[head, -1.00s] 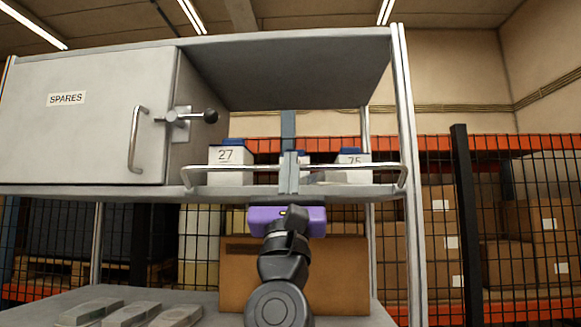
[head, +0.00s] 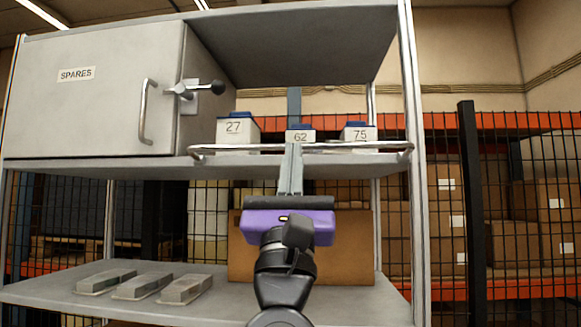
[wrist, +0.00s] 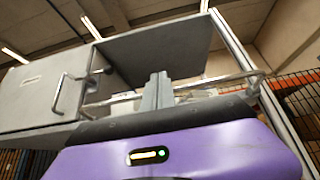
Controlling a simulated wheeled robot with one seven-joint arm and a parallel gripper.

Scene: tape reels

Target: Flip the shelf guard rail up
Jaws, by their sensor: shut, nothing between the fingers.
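The guard rail (head: 345,151), a thin pale metal bar with bent ends, runs along the front edge of the upper shelf (head: 330,164). It shows just above that edge, across the bottoms of the numbered boxes. In the wrist view the rail (wrist: 218,82) passes at fingertip height. My gripper (head: 291,147), with a purple body and grey fingers, is shut and empty. Its fingers point up at the middle of the rail and cover a short piece of it. They also stand upright in the wrist view (wrist: 158,82). Whether they touch the rail is unclear.
White boxes 27 (head: 236,130), 62 (head: 300,137) and 75 (head: 358,135) stand behind the rail. A closed SPARES cabinet (head: 90,105) with a handle is at left. A cardboard box (head: 355,245) and grey blocks (head: 142,286) sit on the lower shelf.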

